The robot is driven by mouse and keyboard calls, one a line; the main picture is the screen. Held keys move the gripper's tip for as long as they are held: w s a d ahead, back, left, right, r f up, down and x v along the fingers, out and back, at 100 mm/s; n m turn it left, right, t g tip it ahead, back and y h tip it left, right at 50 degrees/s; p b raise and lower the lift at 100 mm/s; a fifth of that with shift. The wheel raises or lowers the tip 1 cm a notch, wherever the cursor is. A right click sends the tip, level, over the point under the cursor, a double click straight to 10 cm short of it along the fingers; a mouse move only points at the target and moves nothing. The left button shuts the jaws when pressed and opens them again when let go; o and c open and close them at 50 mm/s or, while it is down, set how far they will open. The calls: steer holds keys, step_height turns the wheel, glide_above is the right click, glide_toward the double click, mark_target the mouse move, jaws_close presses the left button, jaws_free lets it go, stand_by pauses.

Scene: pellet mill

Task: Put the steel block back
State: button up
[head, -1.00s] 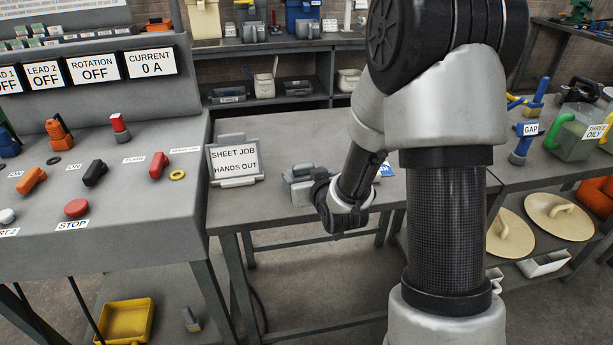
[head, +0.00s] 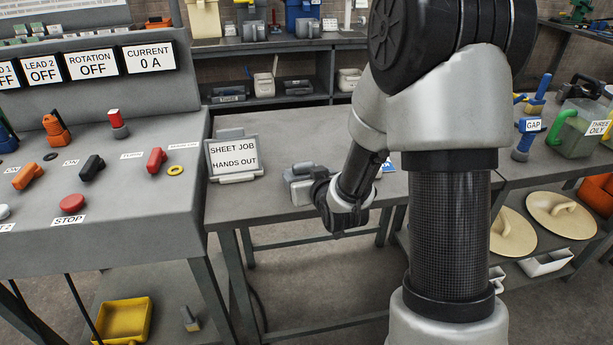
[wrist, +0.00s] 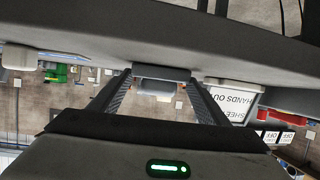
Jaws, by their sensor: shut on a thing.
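My gripper (wrist: 160,80) is shut on a small grey block (wrist: 160,71), which spans the gap between the two dark fingertips in the wrist view. I take it to be the steel block. In the head view, a grey metal shape (head: 299,184) shows just left of my black wrist, above the grey table (head: 270,206). I cannot tell there which part is block and which is gripper, nor whether the block touches the table. The fingertips are hidden in the head view. A sign reading SHEET JOB HANDS OUT (head: 233,158) stands left of my gripper; it also shows in the wrist view (wrist: 232,101).
A grey control console (head: 130,225) with switches and a red STOP button (head: 72,203) stands at the left. A blue GAP tool (head: 523,140) and a green-handled jug (head: 575,132) are at the right. Shelves (head: 270,75) with containers stand behind.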

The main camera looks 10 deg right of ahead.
steer(key=o, duration=1.8)
steer(key=shift+s, duration=0.1)
